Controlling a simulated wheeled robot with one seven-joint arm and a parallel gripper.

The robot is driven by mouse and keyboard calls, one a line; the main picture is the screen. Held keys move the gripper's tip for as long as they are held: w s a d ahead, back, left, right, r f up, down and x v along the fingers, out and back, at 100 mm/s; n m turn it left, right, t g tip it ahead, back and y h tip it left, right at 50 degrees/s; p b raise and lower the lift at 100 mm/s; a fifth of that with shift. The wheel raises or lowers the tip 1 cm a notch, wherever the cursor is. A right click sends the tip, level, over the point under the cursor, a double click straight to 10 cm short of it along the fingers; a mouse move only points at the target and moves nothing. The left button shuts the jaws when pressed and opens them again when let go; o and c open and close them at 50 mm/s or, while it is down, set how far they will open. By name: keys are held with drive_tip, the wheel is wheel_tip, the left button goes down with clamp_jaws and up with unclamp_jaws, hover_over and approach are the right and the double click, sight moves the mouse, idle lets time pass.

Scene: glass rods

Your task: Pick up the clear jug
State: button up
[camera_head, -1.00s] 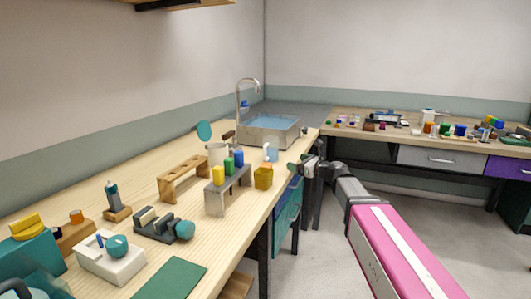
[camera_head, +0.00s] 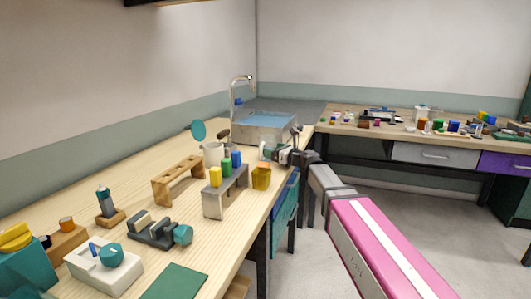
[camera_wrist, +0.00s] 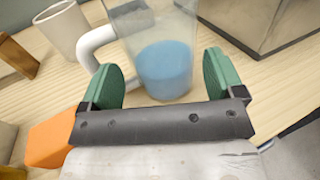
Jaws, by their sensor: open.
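The clear jug (camera_wrist: 166,65) stands upright on the wooden bench in the wrist view. It holds blue liquid in its lower part and has a white handle on its left side. My gripper (camera_wrist: 165,76) is open, with a green pad on either side of the jug's lower front. The jug is at or between the fingertips, and I cannot tell whether either pad touches it. In the head view my gripper (camera_head: 272,154) reaches over the bench edge near the sink, and it mostly hides the jug there.
A white cup (camera_wrist: 67,28) stands left of the jug. An orange block (camera_wrist: 48,138) lies near my left finger. The metal sink (camera_head: 262,130) is just behind.

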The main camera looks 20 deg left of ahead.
sight(272, 140)
drive_tip(key=x, duration=0.4)
drive_tip(key=shift+w, duration=0.1)
drive_tip(key=c, duration=0.8)
drive_tip(key=shift+r, duration=0.1)
drive_tip(key=shift+r, duration=0.45)
drive_tip(key=r, duration=0.1)
drive_tip(key=s+r, duration=0.1)
drive_tip(key=r, duration=0.1)
drive_tip(key=shift+d+r, duration=0.25)
drive_tip(key=shift+r, duration=0.05)
drive_tip(key=s+d+r, duration=0.4)
drive_tip(key=s+r, duration=0.2)
drive_tip(key=s, duration=0.3)
drive_tip(key=shift+s+r, duration=0.15)
drive_tip(key=shift+s, duration=0.25)
